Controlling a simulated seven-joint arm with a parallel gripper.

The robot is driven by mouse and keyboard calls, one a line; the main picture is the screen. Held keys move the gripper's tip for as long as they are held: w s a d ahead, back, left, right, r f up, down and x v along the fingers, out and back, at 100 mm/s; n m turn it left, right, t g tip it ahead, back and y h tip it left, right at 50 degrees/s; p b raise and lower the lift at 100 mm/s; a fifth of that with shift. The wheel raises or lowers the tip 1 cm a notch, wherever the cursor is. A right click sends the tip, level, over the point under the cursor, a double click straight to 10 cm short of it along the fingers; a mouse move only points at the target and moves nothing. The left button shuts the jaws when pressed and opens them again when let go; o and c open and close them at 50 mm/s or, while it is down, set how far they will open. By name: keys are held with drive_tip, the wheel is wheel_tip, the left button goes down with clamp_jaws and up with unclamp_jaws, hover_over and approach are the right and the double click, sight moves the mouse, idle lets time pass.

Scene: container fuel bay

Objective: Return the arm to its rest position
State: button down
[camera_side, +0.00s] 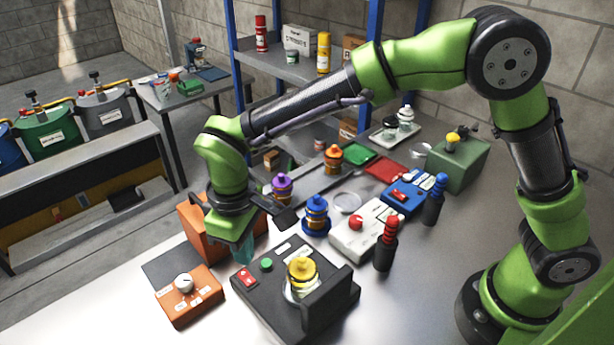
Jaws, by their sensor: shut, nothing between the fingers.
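My green and black arm reaches from the right across the steel table. My gripper (244,250) points down at the left of the work area, its teal fingertips together and empty. It is just behind and above the left corner of a black device (262,300) with a red and a green button. It is also in front of an orange box (193,232), which my wrist partly hides. I cannot tell whether the fingertips touch anything.
On the black device stands a yellow-capped jar (302,274). A blue-capped jar (316,214), a purple-capped jar (282,187) and an orange-capped jar (333,160) stand behind. An orange knob box (187,293) is front left; a white red-button box (369,228) is right. The front right tabletop is clear.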

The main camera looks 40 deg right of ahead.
drive_tip(key=s+d+r+m+t+y, duration=0.1)
drive_tip(key=s+d+r+m+t, duration=0.2)
drive_tip(key=d, duration=1)
drive_tip(key=s+d+r+m+t+y, duration=0.1)
drive_tip(key=s+d+r+m+t, duration=0.3)
drive_tip(key=s+d+r, duration=0.5)
drive_tip(key=d+r+m, duration=0.1)
drive_tip(key=d+m, duration=0.1)
drive_tip(key=d, duration=0.2)
drive_tip(key=shift+r+m, duration=0.25)
drive_tip(key=shift+m, duration=0.15)
